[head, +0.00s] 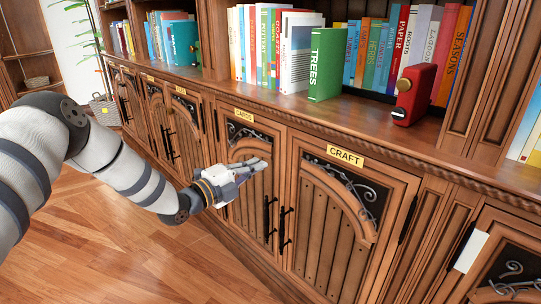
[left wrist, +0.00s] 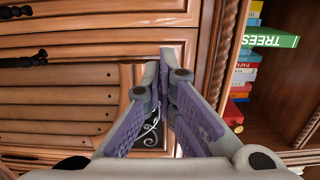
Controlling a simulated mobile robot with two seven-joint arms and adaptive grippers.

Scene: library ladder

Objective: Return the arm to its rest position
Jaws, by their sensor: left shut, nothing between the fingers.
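My left arm comes in from the left in the head view and reaches toward the lower cabinet doors. My left gripper (head: 246,167) is shut and empty, in front of the cabinet door labelled CARDS (head: 244,130). In the left wrist view the fingers (left wrist: 165,65) meet at their tips with nothing between them, over the carved wooden door panel (left wrist: 60,95). I cannot tell whether the fingers touch the door. My right gripper is in neither view.
The door labelled CRAFT (head: 330,220) is closed, with dark handles (head: 284,228) beside it. Above, the shelf holds a green TREES book (head: 327,64), a red object (head: 413,95) and rows of books. A potted plant (head: 104,108) stands at the back left. The wooden floor (head: 140,255) is clear.

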